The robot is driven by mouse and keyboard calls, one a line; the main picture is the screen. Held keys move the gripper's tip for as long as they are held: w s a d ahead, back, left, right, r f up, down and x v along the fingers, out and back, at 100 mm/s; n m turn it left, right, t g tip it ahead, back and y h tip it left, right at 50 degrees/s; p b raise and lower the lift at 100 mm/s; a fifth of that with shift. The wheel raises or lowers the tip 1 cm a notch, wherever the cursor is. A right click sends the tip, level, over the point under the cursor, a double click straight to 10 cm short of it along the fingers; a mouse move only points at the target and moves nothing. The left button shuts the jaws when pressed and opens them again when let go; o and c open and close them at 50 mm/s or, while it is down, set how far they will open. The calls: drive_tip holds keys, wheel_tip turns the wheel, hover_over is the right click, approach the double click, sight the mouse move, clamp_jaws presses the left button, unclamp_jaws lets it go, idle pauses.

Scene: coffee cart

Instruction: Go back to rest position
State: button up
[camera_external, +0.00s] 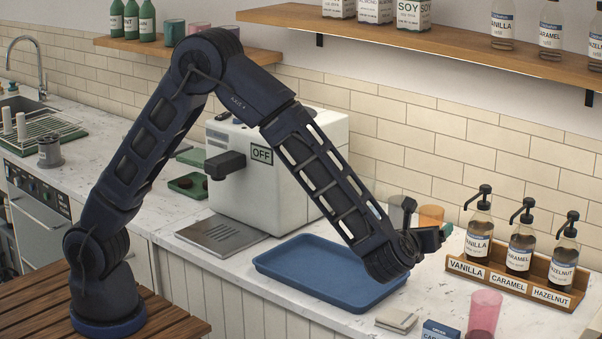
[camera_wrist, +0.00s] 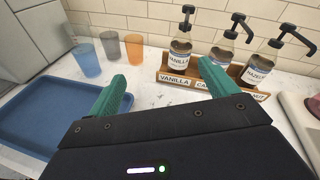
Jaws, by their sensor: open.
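My gripper (camera_external: 430,238) is at the end of my bent arm, above the counter between the blue tray and the syrup rack. In the wrist view its two green fingers (camera_wrist: 164,88) are spread apart with nothing between them. The blue tray (camera_external: 300,268) lies empty on the counter, partly behind my forearm; it also shows at the left of the wrist view (camera_wrist: 45,110). The wooden rack (camera_external: 556,298) holds vanilla, caramel and hazelnut pump bottles. In the wrist view, the vanilla bottle (camera_wrist: 180,55) stands beyond the fingers.
A white coffee machine (camera_external: 325,130) with an OFF sign stands behind my arm. Grey, blue and orange cups (camera_wrist: 133,48) stand near the wall. A pink cup (camera_external: 484,312), folded cloths (camera_external: 396,320) and a blue box (camera_external: 440,330) are at the front. Shelves (camera_external: 490,50) run above.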

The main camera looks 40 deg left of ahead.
drive_tip(key=w+a+r+n+g+y, duration=0.1)
drive_tip(key=w+a+r+n+g, duration=0.15)
drive_tip(key=a, duration=0.45)
drive_tip(key=w+a+r+n+g+y, duration=0.1)
drive_tip(key=a+r+n+y, duration=0.15)
drive_tip(key=a, duration=0.55)
drive_tip(key=w+a+r+n+g, duration=0.1)
drive_tip(key=w+a+r+n, duration=0.15)
drive_tip(key=a, duration=0.45)
drive_tip(key=s+a+r+n+g, duration=0.2)
drive_tip(key=a+n, duration=0.1)
drive_tip(key=a, duration=0.6)
drive_tip(key=s+a+r+n+g, duration=0.1)
drive_tip(key=s+a+n+g, duration=0.2)
drive_tip(key=a, duration=0.6)
drive_tip(key=s+a+r+n+g+h, duration=0.25)
drive_tip(key=s+a+n, duration=0.45)
drive_tip(key=a, duration=0.5)
drive_tip(key=s+a+f+n+h, duration=0.1)
drive_tip(key=s+a+n+h, duration=0.1)
drive_tip(key=s+n, duration=0.3)
drive_tip(key=s+a+n+t+h, duration=0.1)
drive_tip(key=s+a+n+h, duration=0.1)
drive_tip(key=s+a+n, duration=0.3)
drive_tip(key=shift+s+f, duration=0.4)
drive_tip(key=shift+s, duration=1.95)
